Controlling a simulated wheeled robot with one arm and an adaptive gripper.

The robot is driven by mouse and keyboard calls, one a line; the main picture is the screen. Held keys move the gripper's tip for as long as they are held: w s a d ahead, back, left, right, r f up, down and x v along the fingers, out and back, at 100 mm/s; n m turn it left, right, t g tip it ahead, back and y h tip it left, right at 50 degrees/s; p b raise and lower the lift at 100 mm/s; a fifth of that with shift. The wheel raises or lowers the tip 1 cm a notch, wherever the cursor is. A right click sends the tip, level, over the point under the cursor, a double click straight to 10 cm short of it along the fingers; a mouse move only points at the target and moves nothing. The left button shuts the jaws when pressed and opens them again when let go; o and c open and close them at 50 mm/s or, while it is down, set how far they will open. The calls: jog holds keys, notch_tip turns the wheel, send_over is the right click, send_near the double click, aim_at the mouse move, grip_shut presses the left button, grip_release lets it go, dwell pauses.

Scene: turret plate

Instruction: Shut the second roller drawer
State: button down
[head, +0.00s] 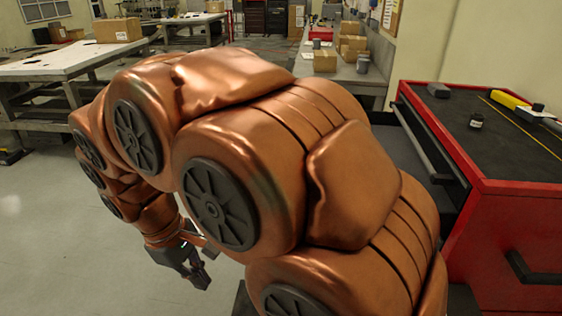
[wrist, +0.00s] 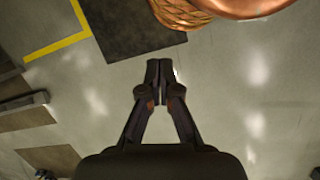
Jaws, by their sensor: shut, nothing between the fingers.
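The red roller cabinet (head: 500,240) stands at the right in the head view, partly behind my copper arm. A long dark handle (head: 432,140) runs along its upper left side. A dark flat surface (head: 408,158) shows low beside that side; I cannot tell whether it is an open drawer. The second drawer cannot be made out. My gripper (head: 198,276) hangs low over the floor, well left of the cabinet and apart from it. In the wrist view my gripper (wrist: 163,78) is shut and empty, pointing at bare floor.
A yellow tool (head: 508,98) and a small dark bottle (head: 477,119) lie on the cabinet's black top. Workbenches (head: 60,68) with boxes stand at the back left. The grey floor (head: 60,220) at left is clear. A dark mat (wrist: 130,30) shows in the wrist view.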

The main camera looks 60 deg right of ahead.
jog(key=w+d+r+n+g+h+p, duration=0.1)
jog(key=w+d+r+p, duration=0.15)
jog(key=w+d, duration=0.55)
jog(key=w+d+r+n+g+h+p, duration=0.1)
jog(key=w+d+r+n+g, duration=0.15)
jog(key=w+d, duration=0.55)
jog(key=d+g+p, duration=0.3)
jog(key=d, duration=1.7)
jog(key=s+d+f+b, duration=0.3)
jog(key=s+d+f, duration=0.2)
jog(key=s, duration=0.5)
jog(key=shift+d+f+h+b, duration=0.3)
jog(key=shift+f+h+b, duration=0.1)
jog(key=shift+f, duration=0.2)
jog(key=shift+s+m, duration=0.1)
jog(key=shift+m, duration=0.15)
jog(key=shift+s+d, duration=0.1)
jog(key=shift+s, duration=0.05)
